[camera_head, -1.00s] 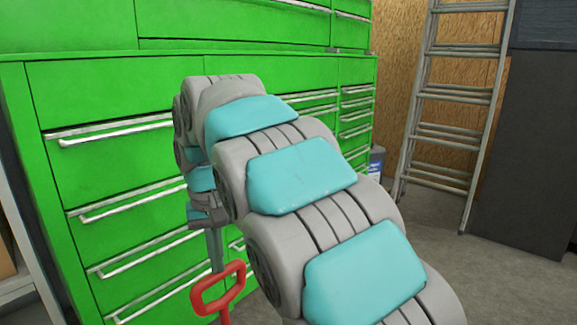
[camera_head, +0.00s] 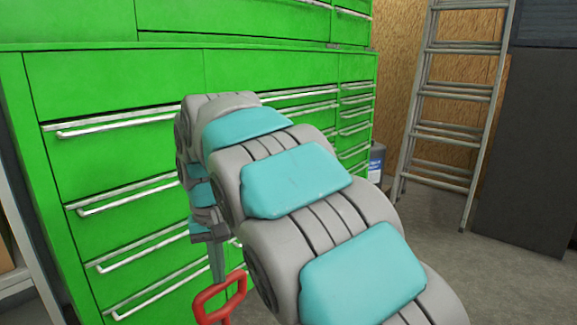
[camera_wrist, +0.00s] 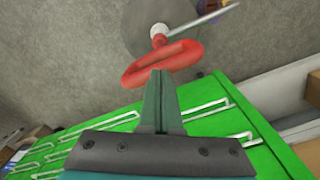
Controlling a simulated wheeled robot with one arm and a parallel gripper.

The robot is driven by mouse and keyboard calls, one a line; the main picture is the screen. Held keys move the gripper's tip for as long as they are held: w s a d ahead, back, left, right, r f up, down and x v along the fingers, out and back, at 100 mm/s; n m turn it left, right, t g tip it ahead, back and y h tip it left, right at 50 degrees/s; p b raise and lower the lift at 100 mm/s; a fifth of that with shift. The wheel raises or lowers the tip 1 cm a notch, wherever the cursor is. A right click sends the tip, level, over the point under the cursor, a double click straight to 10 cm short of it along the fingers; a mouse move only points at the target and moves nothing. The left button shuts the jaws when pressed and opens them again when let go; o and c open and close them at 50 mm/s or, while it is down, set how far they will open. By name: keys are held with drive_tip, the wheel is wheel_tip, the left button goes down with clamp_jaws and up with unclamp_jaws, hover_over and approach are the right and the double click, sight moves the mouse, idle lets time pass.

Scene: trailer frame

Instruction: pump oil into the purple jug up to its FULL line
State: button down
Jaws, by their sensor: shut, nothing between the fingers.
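A red loop handle (camera_head: 220,300) shows at the bottom of the head view, beside my gripper (camera_head: 218,268). In the wrist view my gripper (camera_wrist: 160,74) is shut and empty, its fingertips at the near bar of the red handle (camera_wrist: 165,66), touching or almost touching. Beyond the handle are a small pale fitting (camera_wrist: 158,31), a grey round top (camera_wrist: 138,14) and a thin metal spout (camera_wrist: 208,18) reaching up and right. A bit of purple (camera_wrist: 206,5), likely the jug, shows at the top edge; its FULL line and oil level are hidden.
A green drawer cabinet (camera_head: 105,85) with metal pulls stands close behind my arm. A ladder (camera_head: 455,95) and a dark cabinet (camera_head: 530,150) are at the right. A blue-labelled container (camera_head: 376,162) stands by the cabinet's end. The floor (camera_head: 440,250) at right is clear.

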drive_tip(key=shift+f, duration=0.7)
wheel_tip(320, 180, up, 11)
drive_tip(key=p, duration=0.5)
drive_tip(key=shift+r+p, duration=0.2)
drive_tip(key=shift+p, duration=0.15)
idle(0.7)
